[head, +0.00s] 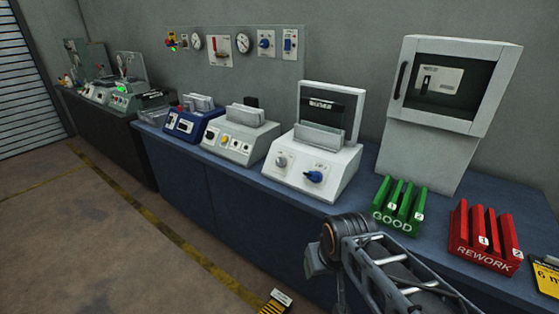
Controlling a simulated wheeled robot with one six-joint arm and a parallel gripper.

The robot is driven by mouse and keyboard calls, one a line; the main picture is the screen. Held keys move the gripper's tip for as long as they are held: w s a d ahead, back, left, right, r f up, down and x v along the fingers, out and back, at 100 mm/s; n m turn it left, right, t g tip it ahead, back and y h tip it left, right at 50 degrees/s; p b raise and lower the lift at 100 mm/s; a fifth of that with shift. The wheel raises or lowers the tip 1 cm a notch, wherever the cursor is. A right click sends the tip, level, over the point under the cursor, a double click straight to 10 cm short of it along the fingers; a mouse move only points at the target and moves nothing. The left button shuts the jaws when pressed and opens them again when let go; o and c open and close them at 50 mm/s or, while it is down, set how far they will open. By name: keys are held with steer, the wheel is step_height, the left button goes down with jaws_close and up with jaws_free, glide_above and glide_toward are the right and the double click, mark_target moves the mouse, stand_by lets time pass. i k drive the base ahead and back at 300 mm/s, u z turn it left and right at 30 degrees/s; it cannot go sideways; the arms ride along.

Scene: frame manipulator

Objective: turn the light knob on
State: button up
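No knob in the head view carries a readable "light" label, so I cannot tell for sure which one is the light knob. A white tester (310,184) on the blue bench has a blue knob (315,177) and a smaller grey knob (281,161) on its sloped front. A blue rotary switch (265,43) sits on the wall panel. My arm comes in from the bottom right, and its joint is in front of the bench edge, below and right of the white tester. The fingers of my gripper do not show.
Left of the tester stand a grey device (240,143) and a blue device (190,125). Right of it are a tall grey cabinet (425,150), a green GOOD rack (398,215) and a red REWORK rack (480,255). The floor left of the bench is mostly clear.

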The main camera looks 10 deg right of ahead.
mark_target(281, 162)
steer(key=z, duration=0.05)
steer(key=k, duration=0.5)
steer(key=u, duration=0.8)
steer(key=i, duration=1.1)
steer(key=u, duration=0.3)
